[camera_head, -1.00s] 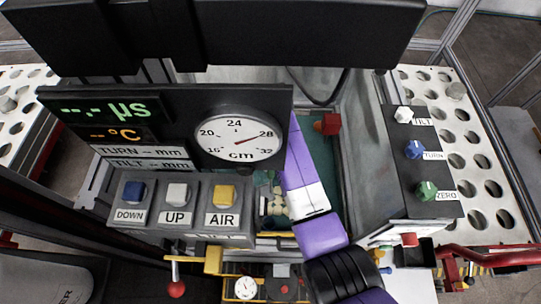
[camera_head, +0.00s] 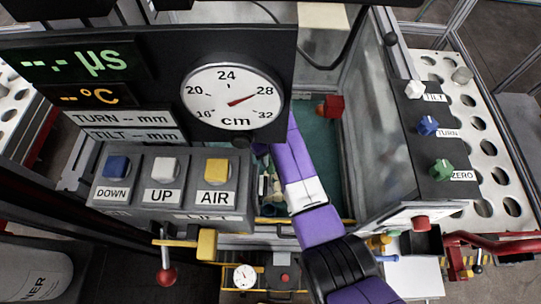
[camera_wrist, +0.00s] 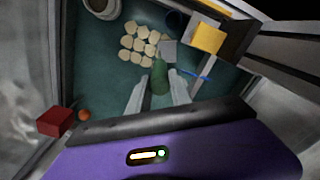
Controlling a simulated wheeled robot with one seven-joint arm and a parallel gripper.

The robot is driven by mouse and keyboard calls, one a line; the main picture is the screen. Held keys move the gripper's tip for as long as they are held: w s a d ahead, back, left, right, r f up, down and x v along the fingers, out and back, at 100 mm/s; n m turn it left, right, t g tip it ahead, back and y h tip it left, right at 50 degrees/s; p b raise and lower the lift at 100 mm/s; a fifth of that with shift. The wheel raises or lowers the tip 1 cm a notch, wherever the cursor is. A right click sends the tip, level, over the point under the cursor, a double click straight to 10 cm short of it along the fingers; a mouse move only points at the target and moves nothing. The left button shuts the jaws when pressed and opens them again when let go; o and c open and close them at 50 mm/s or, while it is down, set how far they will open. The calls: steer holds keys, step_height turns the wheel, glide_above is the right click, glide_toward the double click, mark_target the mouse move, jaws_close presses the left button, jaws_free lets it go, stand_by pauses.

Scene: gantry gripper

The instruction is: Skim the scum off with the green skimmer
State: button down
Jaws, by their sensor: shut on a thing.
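My gripper (camera_wrist: 160,92) is in the wrist view, its two pale fingers shut on the green handle of the green skimmer (camera_wrist: 160,77). A grey flat piece (camera_wrist: 172,50) lies just beyond the handle; I cannot tell whether it is the skimmer's head. The scum shows as a cluster of cream round patches (camera_wrist: 140,43) on the dark teal floor or surface of the tank, beyond and left of the handle. In the head view my purple arm reaches down into the tank (camera_head: 327,165), and the gauge panel and arm hide my fingers and most of the scum.
A red block (camera_wrist: 54,122) and an orange ball (camera_wrist: 84,115) are at the tank's left in the wrist view. A yellow block (camera_wrist: 207,38) and a blue rod (camera_wrist: 196,75) are at right. A brown-filled cup (camera_wrist: 101,7) is at top left. The gauge panel (camera_head: 150,90) stands close left of my arm.

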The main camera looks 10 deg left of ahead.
step_height(320, 180, down, 5)
steer(key=b, duration=0.4)
steer(key=shift+f, duration=0.1)
steer(key=shift+w+d, duration=1.4)
steer(key=shift+d, duration=5.45)
step_height(320, 180, up, 16)
steer(key=p, duration=0.9)
steer(key=shift+p, duration=0.4)
